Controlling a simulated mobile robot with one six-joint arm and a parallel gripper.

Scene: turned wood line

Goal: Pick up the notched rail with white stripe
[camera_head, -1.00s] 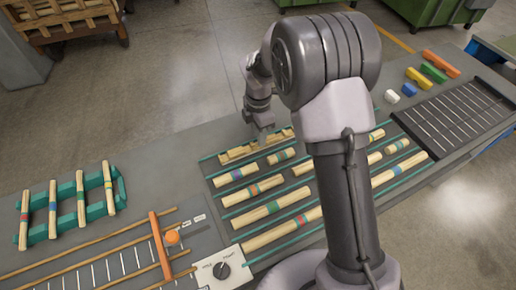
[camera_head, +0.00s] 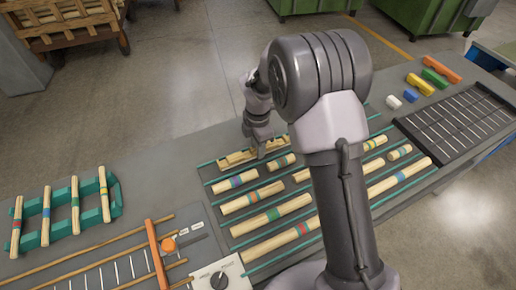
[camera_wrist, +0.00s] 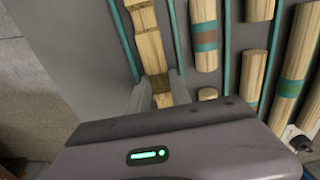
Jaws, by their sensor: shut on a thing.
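The notched rail (camera_head: 236,157) is a pale wooden piece with cut-outs, lying in the far row of the striped rack on the bench. In the wrist view the notched rail (camera_wrist: 150,47) runs up from between my fingers. No white stripe can be made out on it. My gripper (camera_head: 261,150) is down at the rail, and in the wrist view my gripper (camera_wrist: 159,92) has one finger on each side of it, shut on it. The rail appears to be still down at its row. Part of it is hidden by my gripper.
Other wooden pieces with coloured bands, such as a blue-banded one (camera_head: 236,180), lie close by in rows between teal strips (camera_head: 222,190). A green rack (camera_head: 30,241) of banded sticks stands left. A black grid tray (camera_head: 460,122) and coloured blocks (camera_head: 421,84) are at right.

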